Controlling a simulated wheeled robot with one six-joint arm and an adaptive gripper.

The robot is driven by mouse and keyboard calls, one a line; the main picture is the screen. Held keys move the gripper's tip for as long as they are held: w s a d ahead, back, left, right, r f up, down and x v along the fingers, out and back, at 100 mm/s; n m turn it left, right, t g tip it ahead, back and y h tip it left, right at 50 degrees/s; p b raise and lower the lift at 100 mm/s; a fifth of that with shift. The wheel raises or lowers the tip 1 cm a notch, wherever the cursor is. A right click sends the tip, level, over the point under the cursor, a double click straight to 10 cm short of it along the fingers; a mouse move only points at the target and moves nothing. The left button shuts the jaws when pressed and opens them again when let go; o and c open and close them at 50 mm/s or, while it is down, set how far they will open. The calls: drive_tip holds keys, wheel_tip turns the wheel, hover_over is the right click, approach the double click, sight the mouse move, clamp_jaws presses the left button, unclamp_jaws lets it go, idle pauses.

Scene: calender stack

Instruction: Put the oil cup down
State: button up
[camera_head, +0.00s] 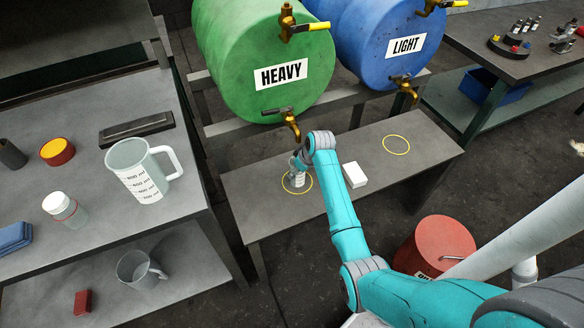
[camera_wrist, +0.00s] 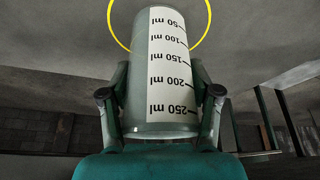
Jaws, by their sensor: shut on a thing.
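The oil cup (camera_wrist: 162,75) is a clear cylinder with a white scale marked in ml. It fills the middle of the wrist view, and my gripper (camera_wrist: 160,98) is shut on it with one finger on each side. In the head view the cup (camera_head: 297,180) is small and partly hidden by my gripper (camera_head: 300,166). It is at the yellow ring (camera_head: 309,188) on the grey bench (camera_head: 260,215), below the brass tap of the green HEAVY drum (camera_head: 262,55). I cannot tell whether its base touches the bench.
A white block (camera_head: 355,175) lies right of my gripper, and a second yellow ring (camera_head: 396,145) is empty. The blue LIGHT drum (camera_head: 375,45) stands behind. A red drum (camera_head: 437,245) stands on the floor.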

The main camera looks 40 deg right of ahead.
drive_tip(key=o, duration=1.2)
drive_tip(key=shift+c, duration=0.2)
drive_tip(key=shift+s+r, duration=0.15)
drive_tip(key=shift+r, duration=0.35)
drive_tip(key=s, duration=0.8)
drive_tip(key=s+d, duration=0.1)
drive_tip(key=s, duration=0.3)
drive_tip(key=shift+r, duration=0.1)
